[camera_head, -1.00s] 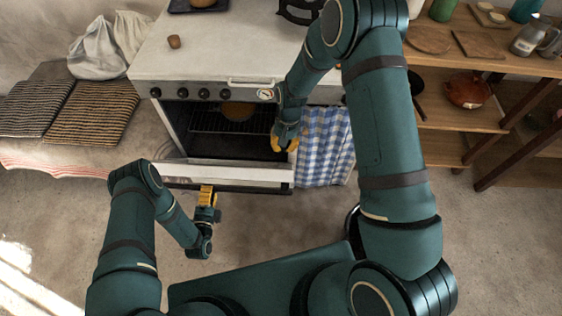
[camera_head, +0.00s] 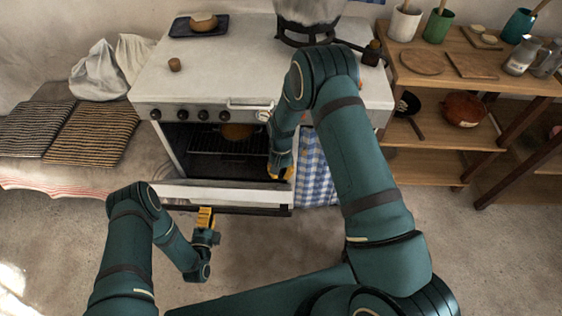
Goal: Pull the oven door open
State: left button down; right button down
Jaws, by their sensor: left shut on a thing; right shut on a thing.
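The oven door (camera_head: 235,194) is partly open, tilted out at the front of the white stove (camera_head: 215,70). Its pale panel and the dark handle bar (camera_head: 260,211) along its front edge show, and the dark oven inside shows behind it. My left gripper (camera_head: 205,213) is shut at the door's front edge, its yellow fingers on the handle bar. My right gripper (camera_head: 280,173) reaches down from above and is shut at the right end of the door; its exact contact is too small to tell.
A blue checked towel (camera_head: 316,174) hangs just right of the door. A rack with a round brown thing (camera_head: 237,131) is inside the oven. A wooden shelf (camera_head: 430,165) stands at the right, a cushioned bench (camera_head: 70,130) at the left. The floor before the door is clear.

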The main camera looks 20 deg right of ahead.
aim_at(280, 192)
pick_arm(q)
jog(key=shift+f, duration=0.2)
pick_arm(e)
jog(key=shift+s+a+f, duration=0.25)
jog(key=shift+s+f, duration=0.2)
jog(key=shift+s, duration=0.25)
jog(key=shift+s+a+f, duration=0.25)
jog(key=shift+s+f, duration=0.15)
jog(key=shift+s, duration=0.3)
jog(key=shift+s+a+f, duration=0.2)
jog(key=shift+s+f, duration=0.15)
jog(key=shift+s, duration=0.25)
jog(key=shift+s+a+f, duration=0.15)
jog(key=shift+s+f, duration=0.15)
jog(key=shift+s, duration=0.25)
pick_arm(q)
jog(key=shift+w, duration=0.15)
pick_arm(e)
jog(key=shift+s+f, duration=0.1)
jog(key=shift+f, duration=0.1)
pick_arm(q)
jog(key=shift+w+d+r, duration=0.1)
jog(key=shift+w, duration=0.05)
jog(key=c, duration=0.6)
grip_release()
jog(key=shift+r, duration=0.1)
pick_arm(e)
jog(key=shift+w, duration=0.2)
pick_arm(q)
jog(key=shift+s+f, duration=0.2)
